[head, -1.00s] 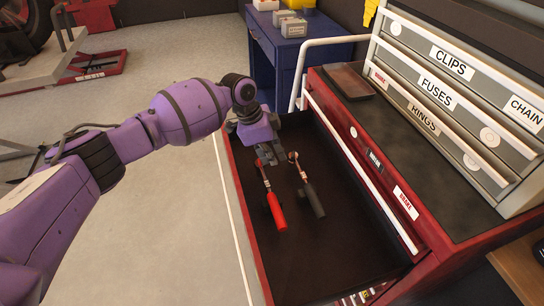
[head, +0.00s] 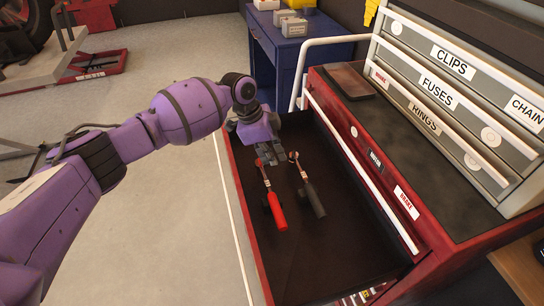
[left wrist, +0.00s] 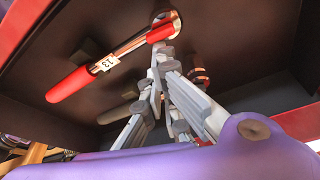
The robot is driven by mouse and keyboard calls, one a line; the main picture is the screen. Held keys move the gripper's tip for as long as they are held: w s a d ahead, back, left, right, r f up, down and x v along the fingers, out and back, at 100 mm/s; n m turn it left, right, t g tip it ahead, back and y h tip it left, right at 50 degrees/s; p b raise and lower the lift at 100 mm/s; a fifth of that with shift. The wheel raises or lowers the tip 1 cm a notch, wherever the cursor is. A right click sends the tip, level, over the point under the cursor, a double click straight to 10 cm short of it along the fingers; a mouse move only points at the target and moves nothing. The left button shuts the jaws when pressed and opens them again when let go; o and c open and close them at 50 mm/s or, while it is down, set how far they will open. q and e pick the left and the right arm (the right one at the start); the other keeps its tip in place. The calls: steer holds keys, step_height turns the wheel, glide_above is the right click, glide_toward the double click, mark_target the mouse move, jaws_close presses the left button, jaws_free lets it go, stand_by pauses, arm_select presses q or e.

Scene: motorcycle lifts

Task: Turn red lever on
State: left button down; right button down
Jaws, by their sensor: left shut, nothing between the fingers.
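The red lever is a ratchet-like tool with a red handle (head: 279,212) and metal shaft, lying in the open drawer (head: 300,262). In the left wrist view its red handle (left wrist: 72,86) is at the left, with a label marked 13 and its round head at the top. A similar dark-handled tool (head: 313,200) lies to its right. My left gripper (head: 270,160) is shut and empty over the drawer, close to the heads of both tools. In the left wrist view my gripper's fingertips (left wrist: 162,52) are just below the red tool's head; I cannot tell whether they touch it.
The red cabinet (head: 440,215) and grey labelled drawers (head: 440,85) stand to the right. A white rail (head: 300,65) and blue cart (head: 268,50) are behind. The front part of the drawer is bare. Open floor (head: 190,55) lies to the left.

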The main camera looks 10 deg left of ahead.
steer(key=shift+w, duration=0.25)
stand_by(0.5)
steer(key=shift+s, duration=0.25)
stand_by(0.6)
